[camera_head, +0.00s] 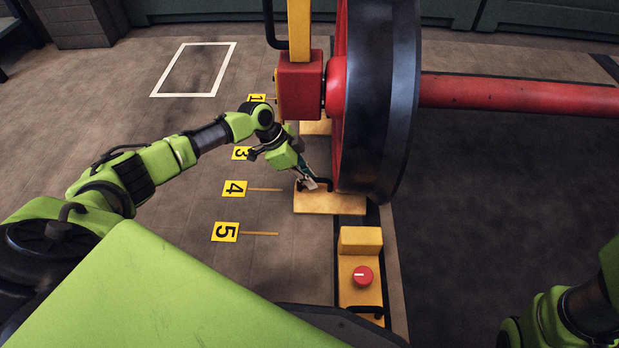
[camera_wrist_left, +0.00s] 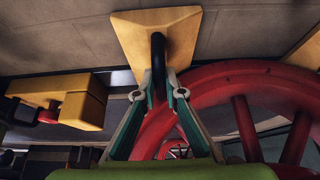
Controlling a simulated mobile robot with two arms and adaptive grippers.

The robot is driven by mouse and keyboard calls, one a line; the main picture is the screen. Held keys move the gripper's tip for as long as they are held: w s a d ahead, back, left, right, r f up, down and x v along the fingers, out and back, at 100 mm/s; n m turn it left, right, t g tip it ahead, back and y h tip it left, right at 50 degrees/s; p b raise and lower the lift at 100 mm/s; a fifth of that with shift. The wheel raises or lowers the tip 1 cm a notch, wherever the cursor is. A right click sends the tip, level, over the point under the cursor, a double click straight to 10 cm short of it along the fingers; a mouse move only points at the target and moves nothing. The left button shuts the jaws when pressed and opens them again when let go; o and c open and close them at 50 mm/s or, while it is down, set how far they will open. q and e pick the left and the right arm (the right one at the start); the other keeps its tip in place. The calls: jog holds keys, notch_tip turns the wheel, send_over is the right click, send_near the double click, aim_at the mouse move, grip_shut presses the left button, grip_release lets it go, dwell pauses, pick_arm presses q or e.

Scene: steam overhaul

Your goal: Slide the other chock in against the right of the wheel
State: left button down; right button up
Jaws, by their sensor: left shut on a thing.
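A yellow chock (camera_head: 330,203) with a black handle sits on the floor at the near side of the big wheel (camera_head: 378,100), which has a dark rim and red spokes. My left gripper (camera_head: 313,184) is shut on the chock's handle. In the left wrist view, the fingers (camera_wrist_left: 158,94) close on the black handle (camera_wrist_left: 158,55) of the chock (camera_wrist_left: 150,24), with the red wheel (camera_wrist_left: 215,90) beside it. Another yellow block (camera_head: 314,127), partly hidden, lies on the wheel's far side. Whether the held chock touches the rim is hard to tell. My right gripper is out of view.
A yellow unit (camera_head: 361,241) with a red knob (camera_head: 362,276) stands close in front of the chock. A red axle (camera_head: 510,94) runs right from the wheel. Numbered yellow floor plates, such as plate 4 (camera_head: 234,189), lie to the left. A red block (camera_head: 300,88) stands beside the hub.

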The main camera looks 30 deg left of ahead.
pick_arm(q)
jog(key=shift+a, duration=0.1)
dwell(0.3)
jog(key=c, duration=2)
grip_release()
jog(key=o, duration=0.6)
jog(key=shift+f, duration=0.1)
